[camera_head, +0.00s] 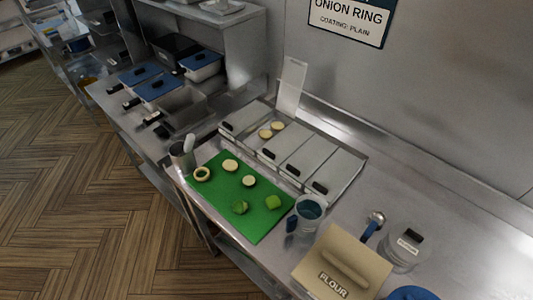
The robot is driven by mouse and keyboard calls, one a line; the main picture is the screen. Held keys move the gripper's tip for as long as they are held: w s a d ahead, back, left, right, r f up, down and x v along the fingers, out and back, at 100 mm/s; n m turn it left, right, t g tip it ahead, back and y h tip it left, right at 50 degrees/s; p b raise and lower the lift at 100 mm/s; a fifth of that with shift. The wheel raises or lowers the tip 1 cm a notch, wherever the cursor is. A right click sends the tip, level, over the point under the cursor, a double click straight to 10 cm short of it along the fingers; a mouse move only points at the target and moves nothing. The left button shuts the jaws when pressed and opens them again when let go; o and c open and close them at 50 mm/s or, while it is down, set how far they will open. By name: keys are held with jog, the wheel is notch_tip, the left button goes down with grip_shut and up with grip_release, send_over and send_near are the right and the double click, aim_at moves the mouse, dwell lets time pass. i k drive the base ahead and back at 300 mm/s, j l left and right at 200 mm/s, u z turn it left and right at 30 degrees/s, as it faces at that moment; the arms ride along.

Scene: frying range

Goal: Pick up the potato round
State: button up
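A green board (222,208) lies on the steel counter. Two pale flat discs that look like potato rounds lie on it: one toward the back (230,165) and one nearer the middle (249,181). They lie apart from each other. I cannot tell which round is meant. My gripper is not in view.
A pale ring (202,174) and two green pieces (240,207) (273,202) share the board. A metal cup (183,159) stands at its left corner, a clear jug (307,211) at its right. A flour box (341,266) is at front right. Lidded bins (320,168) stand behind.

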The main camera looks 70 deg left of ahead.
aim_at(229, 165)
jog(key=u, duration=2.9)
